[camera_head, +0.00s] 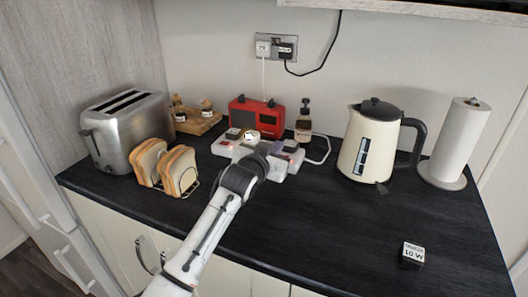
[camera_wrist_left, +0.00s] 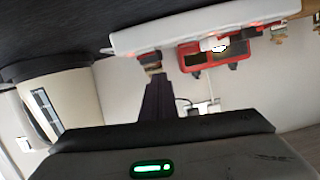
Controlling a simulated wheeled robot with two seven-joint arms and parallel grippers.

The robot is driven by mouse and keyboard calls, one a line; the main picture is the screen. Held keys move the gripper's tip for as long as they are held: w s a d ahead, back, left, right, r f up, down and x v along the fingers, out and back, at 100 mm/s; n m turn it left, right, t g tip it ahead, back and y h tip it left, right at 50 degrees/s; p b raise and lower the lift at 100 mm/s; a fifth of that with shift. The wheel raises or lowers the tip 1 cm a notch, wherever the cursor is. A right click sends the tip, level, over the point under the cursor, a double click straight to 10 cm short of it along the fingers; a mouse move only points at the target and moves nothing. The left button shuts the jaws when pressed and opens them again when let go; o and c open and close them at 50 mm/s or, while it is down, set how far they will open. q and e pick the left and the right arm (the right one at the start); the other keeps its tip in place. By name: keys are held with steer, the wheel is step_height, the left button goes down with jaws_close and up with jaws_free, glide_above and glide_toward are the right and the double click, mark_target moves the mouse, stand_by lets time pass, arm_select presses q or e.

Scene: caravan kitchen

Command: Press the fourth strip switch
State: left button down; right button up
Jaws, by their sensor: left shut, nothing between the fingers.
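The white power strip (camera_head: 296,162) lies on the dark worktop in front of the red appliance, with several plugs along it. My left gripper (camera_head: 262,150) reaches over the strip from the front and covers its middle. Its fingers are shut with nothing between them. In the left wrist view the strip (camera_wrist_left: 200,32) appears upside down, and the closed dark fingers (camera_wrist_left: 158,98) are close to its edge beside a plug-like part. I cannot tell whether they touch it. The separate switches, including the fourth, cannot be made out. My right gripper is not in view.
A steel toaster (camera_head: 127,128) and a rack of bread slices (camera_head: 178,170) stand left. A red appliance (camera_head: 255,115) and a dark bottle (camera_head: 303,122) stand behind the strip. A cream kettle (camera_head: 368,145), paper roll (camera_head: 458,140) and small labelled cube (camera_head: 411,256) are right.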

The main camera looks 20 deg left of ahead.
arm_select(q)
steer(key=a+r+v, duration=0.1)
steer(key=v, duration=0.9)
steer(key=shift+r+b, duration=0.35)
steer(key=shift+b, duration=0.05)
steer(key=shift+s, duration=0.15)
